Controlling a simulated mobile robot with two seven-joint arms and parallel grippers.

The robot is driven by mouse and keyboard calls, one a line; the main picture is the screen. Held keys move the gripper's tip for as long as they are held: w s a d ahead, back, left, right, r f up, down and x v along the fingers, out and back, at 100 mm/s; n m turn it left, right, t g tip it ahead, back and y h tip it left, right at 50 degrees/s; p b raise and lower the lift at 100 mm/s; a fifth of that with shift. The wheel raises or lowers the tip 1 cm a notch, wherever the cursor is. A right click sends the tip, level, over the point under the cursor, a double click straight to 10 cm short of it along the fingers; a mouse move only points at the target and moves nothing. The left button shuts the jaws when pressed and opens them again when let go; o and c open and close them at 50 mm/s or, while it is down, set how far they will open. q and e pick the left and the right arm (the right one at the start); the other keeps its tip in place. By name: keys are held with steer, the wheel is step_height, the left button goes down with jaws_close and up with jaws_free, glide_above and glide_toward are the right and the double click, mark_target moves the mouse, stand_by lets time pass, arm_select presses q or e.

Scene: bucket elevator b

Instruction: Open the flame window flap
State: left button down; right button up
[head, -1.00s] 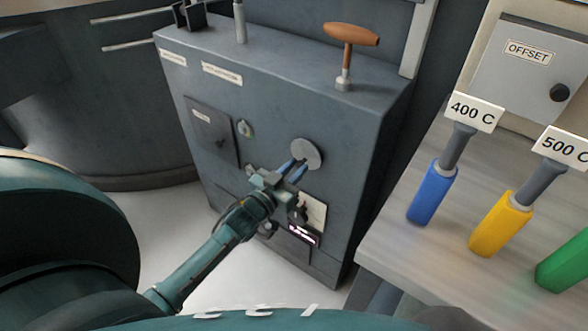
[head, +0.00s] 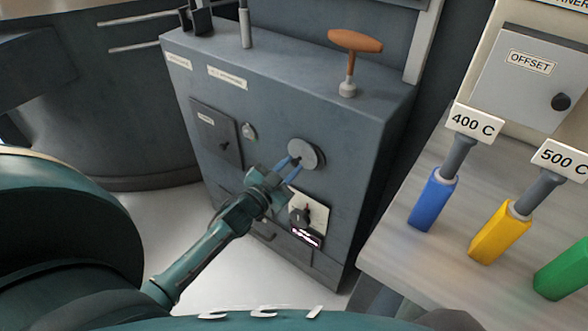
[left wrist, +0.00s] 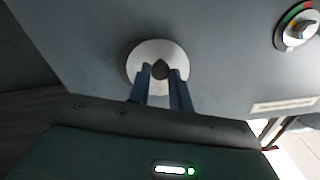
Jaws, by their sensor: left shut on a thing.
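The flame window flap appears to be the round pale metal disc (head: 311,151) on the front of the dark grey cabinet. In the left wrist view the disc (left wrist: 140,55) has a small dark knob (left wrist: 161,69) in its middle. My left gripper (head: 292,163) reaches up to the disc from the lower left. In the left wrist view its two blue fingers (left wrist: 161,76) are closed on the knob, one on each side. The disc looks close to the cabinet face; I cannot tell whether it has turned. My right gripper is not in view.
Below the disc is a dial with a black knob (head: 302,215) and a small display (head: 306,239). A square door (head: 216,131) is left of the disc. An orange T-handle (head: 355,41) stands on the cabinet. A bench (head: 390,242) with coloured handles is at the right.

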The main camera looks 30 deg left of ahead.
mark_target(290, 143)
arm_select(q)
steer(key=m, duration=0.1)
steer(key=a+r+m, duration=0.1)
steer(key=m, duration=0.1)
steer(key=a+m+p, duration=0.1)
steer(key=shift+w+a+r+m, duration=0.15)
steer(key=shift+r+m, duration=0.15)
steer(key=shift+r, duration=0.05)
steer(key=m, duration=0.1)
steer(key=a+r+m+p, duration=0.1)
steer(key=m, duration=0.1)
steer(key=shift+r, duration=0.2)
steer(key=shift+w+a+r+m, duration=0.15)
steer(key=shift+r+m, duration=0.1)
steer(key=shift+m, duration=0.3)
steer(key=shift+s+a+r+m, duration=0.15)
steer(key=shift+r+m, duration=0.1)
steer(key=shift+m, duration=0.3)
steer(key=shift+w, duration=0.1)
steer(key=c, duration=1.3)
jaws_free()
